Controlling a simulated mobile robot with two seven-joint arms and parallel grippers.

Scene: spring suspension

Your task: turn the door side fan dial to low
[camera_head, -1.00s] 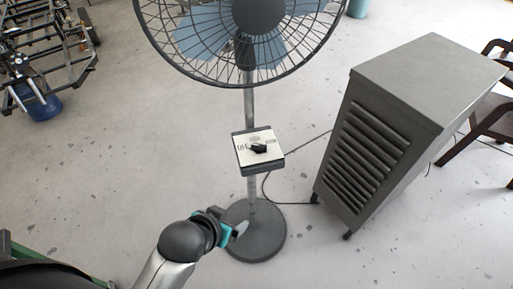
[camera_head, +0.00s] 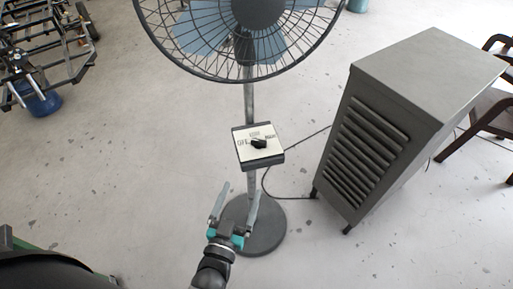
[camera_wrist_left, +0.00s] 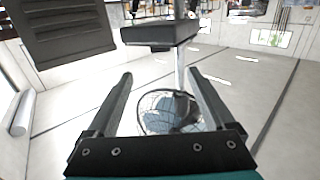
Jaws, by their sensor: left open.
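The standing fan (camera_head: 258,12) has a blue-bladed head in a dark cage. On its pole is a control box (camera_head: 258,163) with a pale face plate and a black dial knob (camera_head: 259,143). OFF is legible at the plate's left; the other marks are too small to read surely. My left gripper (camera_head: 242,189) is open and empty below the box, its fingers pointing up toward it. In the left wrist view, the box (camera_wrist_left: 160,33) shows as a dark slab beyond the open fingers, and its dial face is hidden. My right gripper is not in view.
A grey louvred cabinet (camera_head: 415,80) stands right of the fan. A dark cable (camera_head: 290,197) runs between them on the floor. The round fan base (camera_head: 262,238) lies behind my left gripper. A metal frame (camera_head: 50,50) and blue container (camera_head: 42,103) are at the upper left.

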